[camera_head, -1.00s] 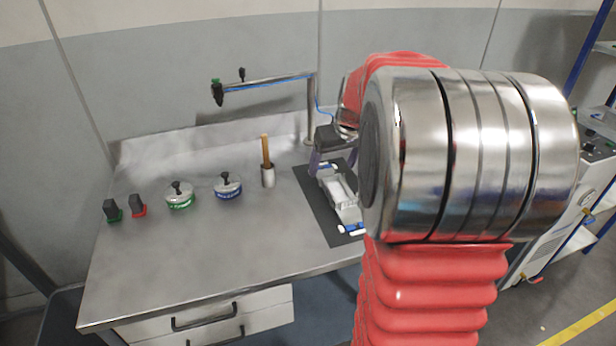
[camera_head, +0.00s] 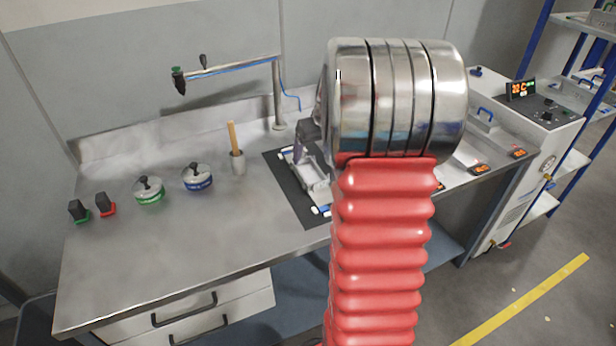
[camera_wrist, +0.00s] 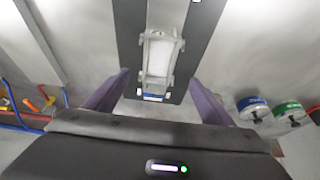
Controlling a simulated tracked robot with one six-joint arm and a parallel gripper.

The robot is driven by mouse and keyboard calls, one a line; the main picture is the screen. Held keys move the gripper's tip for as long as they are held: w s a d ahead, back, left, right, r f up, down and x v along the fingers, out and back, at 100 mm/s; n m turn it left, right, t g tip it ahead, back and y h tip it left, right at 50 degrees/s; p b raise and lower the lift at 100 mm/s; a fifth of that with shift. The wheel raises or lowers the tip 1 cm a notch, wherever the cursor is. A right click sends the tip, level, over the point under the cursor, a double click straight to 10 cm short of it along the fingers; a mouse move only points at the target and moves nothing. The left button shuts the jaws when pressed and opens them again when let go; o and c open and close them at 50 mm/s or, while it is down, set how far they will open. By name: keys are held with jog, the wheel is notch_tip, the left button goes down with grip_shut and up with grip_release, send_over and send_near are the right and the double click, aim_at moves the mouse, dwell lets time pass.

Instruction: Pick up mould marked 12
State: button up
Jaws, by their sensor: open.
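A grey metal mould (camera_head: 313,180) lies on a black mat (camera_head: 285,180) on the bench. It also shows in the wrist view (camera_wrist: 160,55), near the middle, with blue-and-white ends. I cannot read a number on it. My gripper (camera_wrist: 159,80) is open, with its purple fingers apart on the left and right of the mould in the wrist view. Nothing is held between them. My arm hides the rest of the gripper. I cannot tell the height above the mould.
A brush in a metal cup (camera_head: 238,162), a blue-banded tin (camera_head: 198,180) and a green-banded tin (camera_head: 149,192) stand left. A stand with a horizontal arm (camera_head: 277,95) is behind. Orange-labelled items (camera_head: 478,168) lie right, beside a machine (camera_head: 535,115). The bench front is clear.

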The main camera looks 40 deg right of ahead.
send_near(308, 174)
jog(key=shift+w+a+f, duration=0.1)
jog(key=shift+w+f, duration=0.1)
jog(key=shift+f, duration=0.3)
jog(key=shift+f, duration=0.1)
jog(key=shift+x, duration=2.55)
jog(key=shift+c, duration=0.3)
jog(key=c, duration=1.5)
jog(key=shift+c, duration=0.3)
jog(key=shift+r, duration=0.25)
